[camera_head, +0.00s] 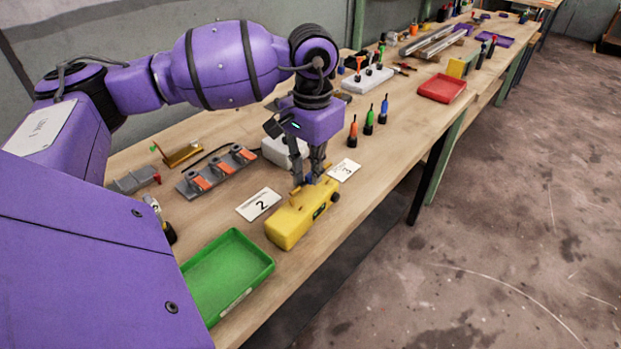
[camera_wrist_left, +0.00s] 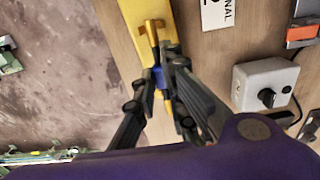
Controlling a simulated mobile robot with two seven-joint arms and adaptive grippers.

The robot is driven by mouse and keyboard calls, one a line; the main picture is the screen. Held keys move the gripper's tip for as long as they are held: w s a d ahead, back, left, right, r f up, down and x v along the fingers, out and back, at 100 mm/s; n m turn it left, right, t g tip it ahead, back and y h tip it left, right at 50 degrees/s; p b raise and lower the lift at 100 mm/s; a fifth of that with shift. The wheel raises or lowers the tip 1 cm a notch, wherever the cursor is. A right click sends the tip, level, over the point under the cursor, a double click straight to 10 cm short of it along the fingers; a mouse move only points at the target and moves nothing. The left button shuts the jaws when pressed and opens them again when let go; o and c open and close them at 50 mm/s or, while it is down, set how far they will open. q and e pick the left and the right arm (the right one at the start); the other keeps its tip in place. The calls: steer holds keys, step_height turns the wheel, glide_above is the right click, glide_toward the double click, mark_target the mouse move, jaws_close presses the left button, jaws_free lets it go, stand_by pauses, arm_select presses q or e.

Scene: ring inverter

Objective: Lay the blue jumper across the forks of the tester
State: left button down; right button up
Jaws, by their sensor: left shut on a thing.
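The yellow tester (camera_head: 287,226) sits near the front edge of the bench. A yellow fork (camera_wrist_left: 152,32) stands up from it in the left wrist view. My left gripper (camera_head: 308,181) points down over the tester's far end. Its fingers are shut on the blue jumper (camera_wrist_left: 158,77), which shows between the fingertips, close to the forks. The fingers hide part of the jumper and the second fork, so I cannot tell whether the jumper touches both. My right gripper is in neither view.
A green tray (camera_head: 187,279) lies left of the tester. Card 2 (camera_head: 258,204) and card 3 (camera_head: 344,169) lie beside it. A white box with a knob (camera_wrist_left: 265,86) stands behind. Screwdrivers (camera_head: 368,124) and a red tray (camera_head: 442,88) are farther along.

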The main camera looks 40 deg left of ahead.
arm_select(q)
steer(key=shift+f, duration=1.6)
steer(key=shift+s, duration=0.1)
steer(key=shift+f, duration=0.2)
steer(key=c, duration=1.8)
jaws_free()
step_height(320, 180, up, 12)
steer(key=shift+r, duration=0.25)
